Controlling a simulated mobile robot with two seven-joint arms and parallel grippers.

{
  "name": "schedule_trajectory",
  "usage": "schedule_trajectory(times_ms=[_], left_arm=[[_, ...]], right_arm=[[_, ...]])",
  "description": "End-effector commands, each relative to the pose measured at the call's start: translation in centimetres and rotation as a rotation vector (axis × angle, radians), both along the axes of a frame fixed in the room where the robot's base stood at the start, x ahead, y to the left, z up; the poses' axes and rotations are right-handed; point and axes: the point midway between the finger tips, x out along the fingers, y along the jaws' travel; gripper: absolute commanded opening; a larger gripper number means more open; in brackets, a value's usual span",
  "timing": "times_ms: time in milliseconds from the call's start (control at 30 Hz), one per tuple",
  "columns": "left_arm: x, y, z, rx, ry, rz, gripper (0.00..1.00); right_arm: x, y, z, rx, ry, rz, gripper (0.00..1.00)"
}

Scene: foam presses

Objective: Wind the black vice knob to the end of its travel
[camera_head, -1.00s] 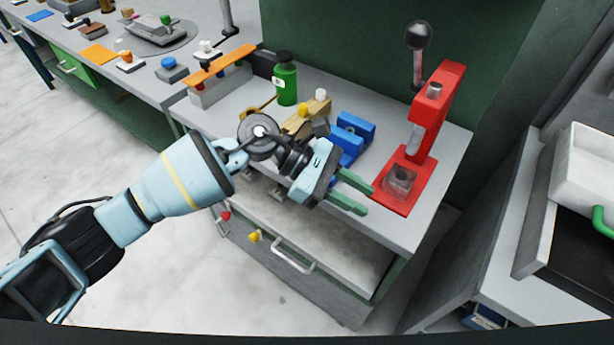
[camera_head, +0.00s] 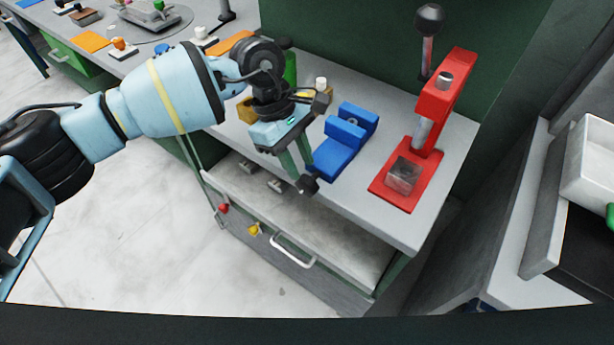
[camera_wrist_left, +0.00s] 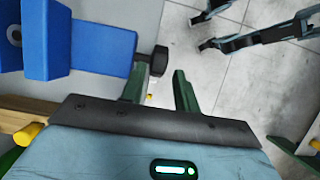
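The blue vice (camera_head: 340,146) sits on the grey bench top. Its black knob (camera_head: 307,185) sticks out over the front edge; the knob also shows in the left wrist view (camera_wrist_left: 159,61), beside the blue vice body (camera_wrist_left: 97,45). My left gripper (camera_head: 299,178) is open, with its green fingers pointing down at the knob. In the wrist view the knob appears in the gap between the fingertips (camera_wrist_left: 161,75), nearer the left finger. I cannot tell whether a finger touches it.
A red press (camera_head: 430,125) with a black ball lever stands right of the vice. A green bottle (camera_head: 290,70) is partly hidden behind my left wrist. A white bin (camera_head: 590,160) stands at the far right.

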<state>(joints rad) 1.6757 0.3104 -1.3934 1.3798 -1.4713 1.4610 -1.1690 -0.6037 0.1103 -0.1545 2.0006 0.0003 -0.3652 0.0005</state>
Motion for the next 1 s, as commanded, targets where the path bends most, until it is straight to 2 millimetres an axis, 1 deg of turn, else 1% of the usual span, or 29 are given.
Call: schedule_trajectory(times_ms=[200, 300, 467, 700, 733, 933, 967, 1000], left_arm=[[-0.8, -1.0, -2.9, 0.000, 0.002, 0.001, 0.31], [-1.0, -1.4, -3.9, -0.001, 0.001, 0.001, 0.31], [-1.2, -1.6, -4.7, -0.002, 0.001, 0.000, 0.31], [-1.2, -1.6, -4.8, -0.002, 0.001, 0.000, 0.31], [-1.2, -1.6, -4.8, -0.002, 0.001, 0.000, 0.30], [-1.2, -1.6, -4.8, -0.002, 0.001, 0.000, 0.03], [-1.2, -1.6, -4.7, -0.002, 0.001, 0.000, 0.00], [-1.2, -1.6, -4.8, -0.002, 0.001, 0.000, 0.00]], right_arm=[[0.0, 0.0, 0.4, 0.000, -0.002, 0.000, 0.36], [0.1, 0.0, 0.4, -0.001, -0.004, 0.000, 0.36], [0.1, 0.0, 0.5, 0.000, -0.005, 0.000, 0.36], [0.4, -0.1, 0.5, -0.001, -0.010, 0.000, 0.36], [0.5, -0.1, 0.5, -0.001, -0.011, 0.000, 0.36], [0.8, -0.1, 0.6, -0.001, -0.017, -0.001, 0.36], [0.8, -0.1, 0.6, -0.001, -0.017, -0.001, 0.36], [0.8, -0.1, 0.6, -0.001, -0.017, -0.001, 0.36]])
